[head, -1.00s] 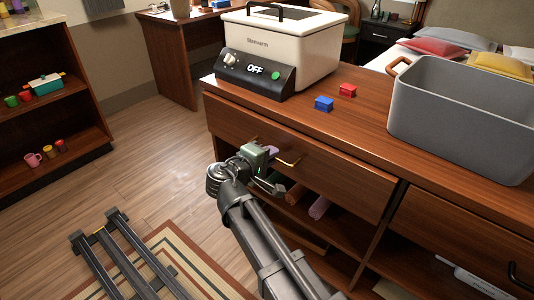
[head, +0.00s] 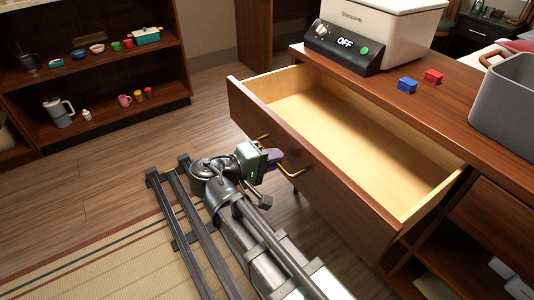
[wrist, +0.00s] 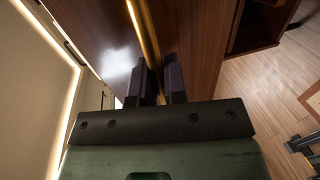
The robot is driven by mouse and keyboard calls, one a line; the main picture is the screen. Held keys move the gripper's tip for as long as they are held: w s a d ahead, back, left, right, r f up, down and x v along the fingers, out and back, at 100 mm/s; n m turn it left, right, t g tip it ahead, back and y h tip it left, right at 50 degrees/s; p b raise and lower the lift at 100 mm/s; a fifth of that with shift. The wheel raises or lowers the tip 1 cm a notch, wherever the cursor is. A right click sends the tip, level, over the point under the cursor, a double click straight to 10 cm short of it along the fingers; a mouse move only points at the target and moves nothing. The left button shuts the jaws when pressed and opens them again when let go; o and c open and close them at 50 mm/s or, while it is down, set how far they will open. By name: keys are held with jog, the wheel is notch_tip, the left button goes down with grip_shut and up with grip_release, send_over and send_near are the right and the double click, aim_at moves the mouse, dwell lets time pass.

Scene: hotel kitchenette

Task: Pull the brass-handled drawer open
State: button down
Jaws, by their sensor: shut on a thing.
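The brass-handled drawer (head: 310,185) stands pulled far out from the wooden counter, and its pale inside is empty. Its brass handle (head: 292,171) is partly hidden by my gripper (head: 271,161). In the wrist view the handle (wrist: 146,32) runs as a long bar between the two dark fingers of my gripper (wrist: 159,82). The fingers are shut on the handle, close to the drawer front.
The counter top (head: 383,98) carries a white warmer (head: 385,30) reading OFF, a blue block (head: 407,86), a red block (head: 433,76) and a grey bin (head: 505,105). A shelf (head: 95,85) with cups and bowls stands at the left. Open floor (head: 110,165) lies between.

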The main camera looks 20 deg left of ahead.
jog(key=shift+s+a, duration=0.2)
jog(key=shift+s, duration=0.1)
jog(key=c, duration=1.2)
grip_release()
jog(key=p+v, duration=0.2)
jog(key=v, duration=0.8)
jog(key=shift+s+a, duration=0.2)
jog(key=shift+s, duration=0.15)
